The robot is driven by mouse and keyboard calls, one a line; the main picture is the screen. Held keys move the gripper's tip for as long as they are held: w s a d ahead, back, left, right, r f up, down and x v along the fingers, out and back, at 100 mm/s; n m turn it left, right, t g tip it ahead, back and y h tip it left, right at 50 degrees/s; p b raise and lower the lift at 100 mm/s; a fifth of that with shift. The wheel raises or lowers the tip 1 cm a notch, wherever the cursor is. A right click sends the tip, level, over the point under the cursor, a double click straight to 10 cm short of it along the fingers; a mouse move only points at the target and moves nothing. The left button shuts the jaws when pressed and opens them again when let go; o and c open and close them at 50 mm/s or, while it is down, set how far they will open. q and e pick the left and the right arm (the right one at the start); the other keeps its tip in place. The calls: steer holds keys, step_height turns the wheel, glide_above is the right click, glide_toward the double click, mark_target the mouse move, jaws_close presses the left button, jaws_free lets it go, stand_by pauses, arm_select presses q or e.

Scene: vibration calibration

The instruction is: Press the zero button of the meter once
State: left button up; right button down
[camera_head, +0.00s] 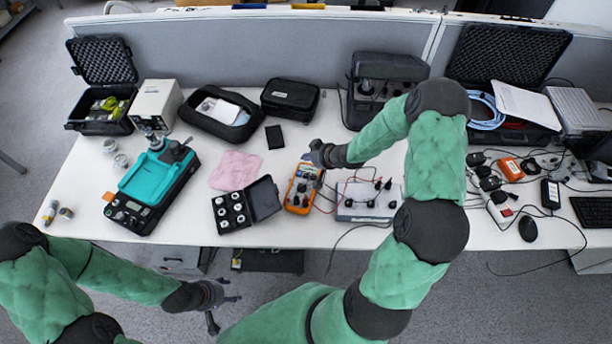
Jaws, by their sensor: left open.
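The meter, likely the orange handheld instrument (291,207), lies on the white table near the middle, with leads plugged into it. Its zero button is too small to make out. My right gripper (317,158) is above the far end of this meter and hides part of that end. I cannot tell whether it touches the meter, and its fingers are too small to read. My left gripper (222,307) is open and empty, in front of the table's near edge, well away from the meter.
A case of small cylinders (232,212) sits left of the meter, and a grey box with black knobs (362,212) sits to the right. A pink cloth (235,170) and a teal-topped device (155,180) lie further left. Cables run across the right side.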

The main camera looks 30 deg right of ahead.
steer(key=b, duration=0.7)
glide_above(308, 176)
step_height(308, 176, down, 7)
steer(key=shift+a, duration=0.1)
steer(key=shift+f, duration=0.55)
stand_by(0.6)
steer(key=shift+f, duration=0.35)
steer(key=shift+f+b, duration=0.4)
stand_by(0.6)
steer(key=shift+r, duration=0.1)
steer(key=shift+r+p, duration=0.7)
steer(key=shift+p, duration=0.2)
